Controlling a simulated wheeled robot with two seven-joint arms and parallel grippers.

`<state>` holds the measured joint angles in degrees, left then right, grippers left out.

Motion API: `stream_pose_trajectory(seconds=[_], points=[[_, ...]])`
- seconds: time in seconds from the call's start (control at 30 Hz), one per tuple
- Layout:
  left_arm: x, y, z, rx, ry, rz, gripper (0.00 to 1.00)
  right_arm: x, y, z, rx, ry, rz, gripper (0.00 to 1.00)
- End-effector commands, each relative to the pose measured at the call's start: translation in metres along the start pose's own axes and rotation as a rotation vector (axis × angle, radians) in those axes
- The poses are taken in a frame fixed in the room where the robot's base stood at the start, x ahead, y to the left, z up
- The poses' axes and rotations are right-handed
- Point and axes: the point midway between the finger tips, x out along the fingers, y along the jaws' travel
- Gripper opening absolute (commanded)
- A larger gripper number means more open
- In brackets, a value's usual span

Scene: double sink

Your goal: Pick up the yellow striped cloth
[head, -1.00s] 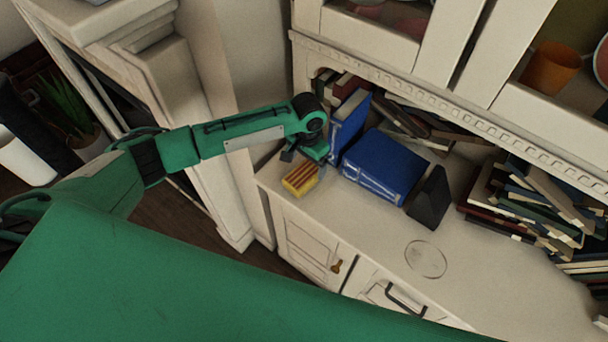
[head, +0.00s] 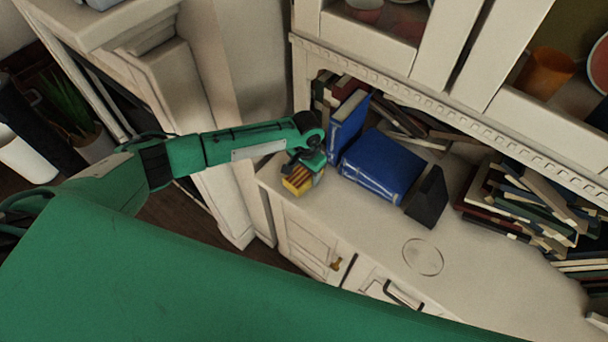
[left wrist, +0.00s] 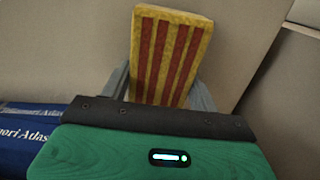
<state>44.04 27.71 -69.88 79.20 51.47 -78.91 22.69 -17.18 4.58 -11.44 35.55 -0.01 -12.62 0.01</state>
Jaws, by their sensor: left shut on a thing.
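The yellow striped cloth (head: 297,182) is a folded block, yellow with dark red stripes. It is at the left end of the white counter in the head view. My left gripper (head: 304,172) is over it and shut on it. In the left wrist view the cloth (left wrist: 170,55) stands out between the two grey fingers of the left gripper (left wrist: 165,85), its stripes running lengthwise. I cannot tell whether the cloth still touches the counter. My right gripper is not in view.
Stacked books (head: 525,205) fill the right. The counter (head: 455,230) is bare in front. Cabinet shelving (head: 400,85) rises behind.

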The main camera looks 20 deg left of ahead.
Motion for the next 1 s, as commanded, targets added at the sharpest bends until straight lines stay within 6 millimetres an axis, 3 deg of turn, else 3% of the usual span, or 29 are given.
stream_pose_trajectory(seconds=[0.27, 0.43, 1.0], points=[[-0.004, 0.000, 0.000, 0.000, 0.000, 0.000, 0.39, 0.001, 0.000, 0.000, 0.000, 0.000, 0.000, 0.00], [-0.021, -0.001, -0.001, 0.000, 0.003, 0.000, 0.39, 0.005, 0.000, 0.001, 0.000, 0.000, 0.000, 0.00], [-0.169, 0.000, -0.001, 0.001, 0.004, 0.000, 0.39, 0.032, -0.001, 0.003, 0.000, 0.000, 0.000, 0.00]])
